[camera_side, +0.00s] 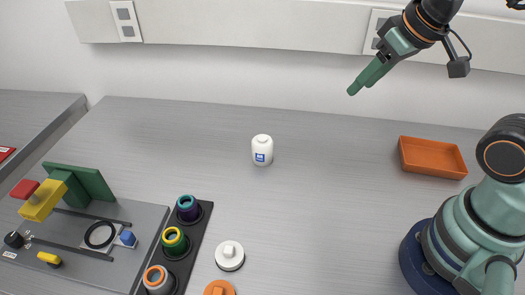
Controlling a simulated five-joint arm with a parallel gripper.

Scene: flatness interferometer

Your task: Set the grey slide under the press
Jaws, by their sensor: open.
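My gripper (362,82) hangs in the air at the upper right, above the back of the table, with its green fingers pointing down and left. It is open and empty. The grey slide looks to be the small light plate (119,247) carrying a black ring and a blue knob (128,238), on dark rails at the lower left. The press looks to be the green bracket (90,184) with a yellow block (42,201) and a red piece (25,189), left of the slide. The slide sits apart from the yellow block. My gripper is far from both.
A black rack (201,222) with several coloured jars stands right of the grey base plate (75,270). A white knobbed disc (230,255) and an orange one (219,288) lie nearby. A white bottle (262,150) stands mid-table. An orange tray (432,157) is at right. The table between is clear.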

